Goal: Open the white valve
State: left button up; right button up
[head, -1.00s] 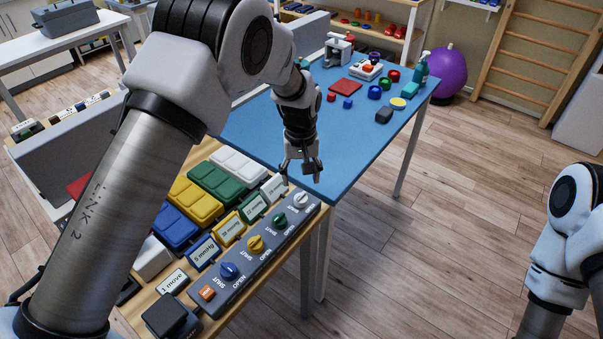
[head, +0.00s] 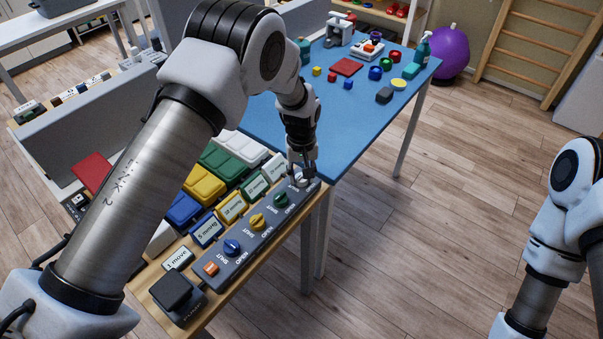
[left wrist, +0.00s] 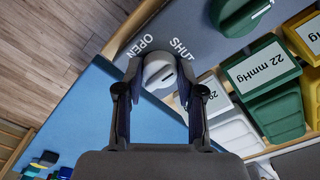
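The white valve (left wrist: 159,72) is a round knob with a dark slot, on the grey valve panel (head: 246,258), at its far right end. In the left wrist view SHUT is printed at its upper right and OPEN at its upper left. The slot points roughly toward SHUT. My left gripper (left wrist: 159,80) is open and points down at the panel, a fingertip on each side of the knob. I cannot tell whether the fingers touch it. In the head view the left gripper (head: 301,178) mostly covers the knob. My right gripper is out of view; only that arm shows.
Labelled coloured blocks stand behind. A blue table (head: 345,122) with small objects adjoins. Open floor lies to the right.

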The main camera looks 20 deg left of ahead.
pick_arm(q)
jog(key=shift+f+n, duration=0.1)
jog(key=shift+n, duration=0.3)
jog(key=n, duration=0.3)
jog(key=shift+b, duration=0.3)
jog(key=n, duration=0.5)
jog(key=n+b, duration=0.1)
jog(key=n, duration=0.3)
jog(key=shift+n, duration=0.3)
jog(key=shift+s+f+n, duration=0.1)
jog(key=shift+n, duration=2.2)
jog(key=o, duration=1.1)
jog(key=shift+o, duration=0.2)
jog(key=shift+a, duration=0.1)
